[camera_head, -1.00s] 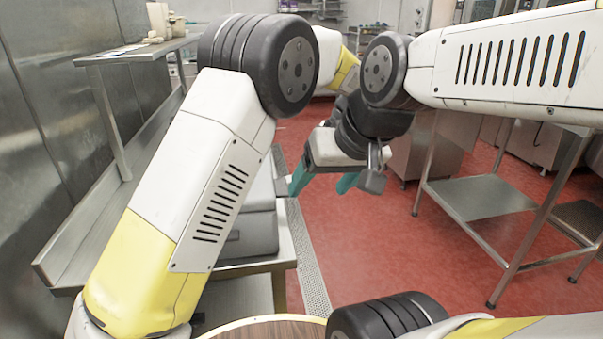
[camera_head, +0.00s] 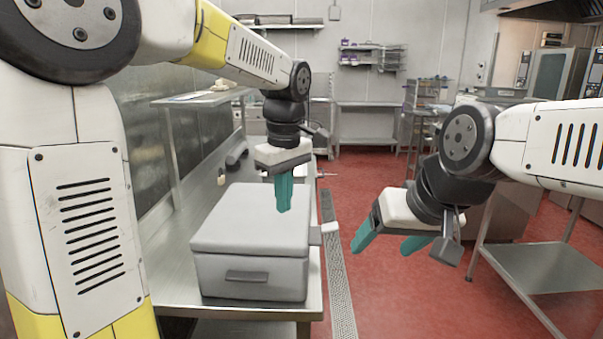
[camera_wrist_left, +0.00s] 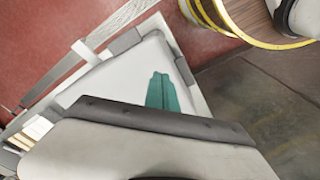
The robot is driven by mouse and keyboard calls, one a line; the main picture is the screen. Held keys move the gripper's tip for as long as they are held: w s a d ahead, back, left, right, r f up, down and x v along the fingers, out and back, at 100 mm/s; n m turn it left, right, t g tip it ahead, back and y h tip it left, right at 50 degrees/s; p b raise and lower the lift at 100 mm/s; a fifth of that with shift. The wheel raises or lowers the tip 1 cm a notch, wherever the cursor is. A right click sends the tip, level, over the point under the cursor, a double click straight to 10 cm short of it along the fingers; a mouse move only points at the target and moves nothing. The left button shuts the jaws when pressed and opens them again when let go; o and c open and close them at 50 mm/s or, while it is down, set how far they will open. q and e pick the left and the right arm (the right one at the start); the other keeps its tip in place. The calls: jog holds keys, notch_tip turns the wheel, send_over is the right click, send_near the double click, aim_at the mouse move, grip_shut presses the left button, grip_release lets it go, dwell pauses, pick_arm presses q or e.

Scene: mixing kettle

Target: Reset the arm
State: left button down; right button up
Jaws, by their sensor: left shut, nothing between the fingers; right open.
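My left gripper (camera_head: 284,193) has teal fingers that are shut and empty. It points down, and in the head view it overlaps the right part of the grey kettle lid; I cannot tell its exact height above it. Its teal fingers also show in the left wrist view (camera_wrist_left: 165,92). My right gripper (camera_head: 384,243) is open and empty, with teal fingers spread over the red floor to the right of the bench. The grey box-shaped kettle (camera_head: 252,275) has its lid down and a dark handle on its front.
The steel bench (camera_head: 160,255) runs along the left wall with a raised shelf (camera_head: 195,98) behind. A steel table (camera_head: 545,268) stands at the right. Red floor (camera_head: 365,180) and a drain grate (camera_head: 338,285) lie between. A round wooden-topped, yellow-rimmed thing (camera_wrist_left: 250,20) shows in the left wrist view.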

pick_arm(q)
jog(key=s+a+m+t+h, duration=0.1)
jog(key=s+a+m+t, duration=0.1)
jog(key=s+a+m, duration=0.2)
jog(key=s+a+m+t+h, duration=0.1)
jog(key=s+a+m+t, duration=0.2)
jog(key=s, duration=0.8)
jog(key=shift+a+f+m+h, duration=0.35)
jog(key=shift+a+m, duration=0.95)
jog(key=shift+a, duration=0.65)
